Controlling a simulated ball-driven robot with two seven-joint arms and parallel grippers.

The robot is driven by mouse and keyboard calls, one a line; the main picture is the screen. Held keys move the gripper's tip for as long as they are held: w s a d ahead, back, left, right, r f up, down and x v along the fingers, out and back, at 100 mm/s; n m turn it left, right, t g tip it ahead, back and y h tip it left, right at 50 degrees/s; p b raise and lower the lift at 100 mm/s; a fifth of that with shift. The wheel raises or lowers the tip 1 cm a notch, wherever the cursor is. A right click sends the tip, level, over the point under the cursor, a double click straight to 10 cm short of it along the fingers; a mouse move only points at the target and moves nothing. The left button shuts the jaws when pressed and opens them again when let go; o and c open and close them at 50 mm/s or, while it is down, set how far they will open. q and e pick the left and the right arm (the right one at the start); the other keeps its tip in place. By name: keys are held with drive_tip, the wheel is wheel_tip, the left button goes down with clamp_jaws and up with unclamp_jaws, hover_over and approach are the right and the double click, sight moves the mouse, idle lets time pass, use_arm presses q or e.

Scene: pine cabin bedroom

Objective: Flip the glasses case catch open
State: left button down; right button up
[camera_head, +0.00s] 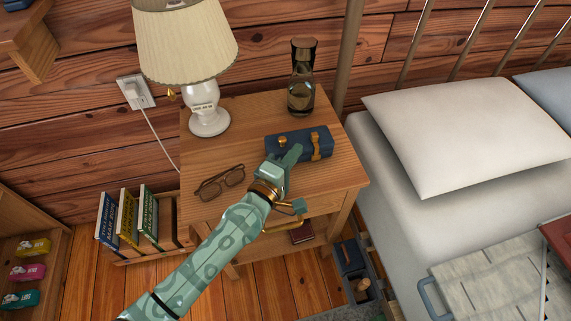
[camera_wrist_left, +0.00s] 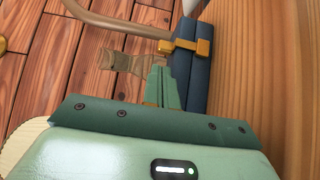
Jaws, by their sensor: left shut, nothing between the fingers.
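The dark blue glasses case (camera_head: 325,140) lies on the wooden nightstand below the bottle, and its lid looks closed. A brass catch (camera_head: 316,147) sits on its right part, with another brass piece (camera_head: 282,141) on its left. My left gripper (camera_head: 293,154) is shut and empty, its fingertips at the front of the case between these pieces. In the left wrist view, the green fingers (camera_wrist_left: 162,88) are beside the blue case (camera_wrist_left: 200,75), with a brass catch (camera_wrist_left: 187,46) beyond them. Whether the fingers touch the case is unclear. My right gripper is not in view.
Folded eyeglasses (camera_head: 220,182) lie on the nightstand (camera_head: 335,177) left of my arm. A lamp (camera_head: 208,117) stands at the back left, and a glass bottle (camera_head: 301,85) stands behind the case. A bed with a pillow (camera_head: 465,130) is on the right.

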sight(318, 138)
use_arm(q)
drive_tip(key=x, duration=0.3)
drive_tip(key=shift+w+d+b, duration=0.1)
drive_tip(key=shift+w+b, duration=0.15)
drive_tip(key=shift+b, duration=0.1)
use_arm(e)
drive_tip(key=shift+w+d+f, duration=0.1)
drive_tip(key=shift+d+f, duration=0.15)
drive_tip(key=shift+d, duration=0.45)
use_arm(q)
drive_tip(key=d, duration=0.1)
drive_tip(key=w+d, duration=0.1)
drive_tip(key=d, duration=0.1)
drive_tip(key=shift+d, duration=0.2)
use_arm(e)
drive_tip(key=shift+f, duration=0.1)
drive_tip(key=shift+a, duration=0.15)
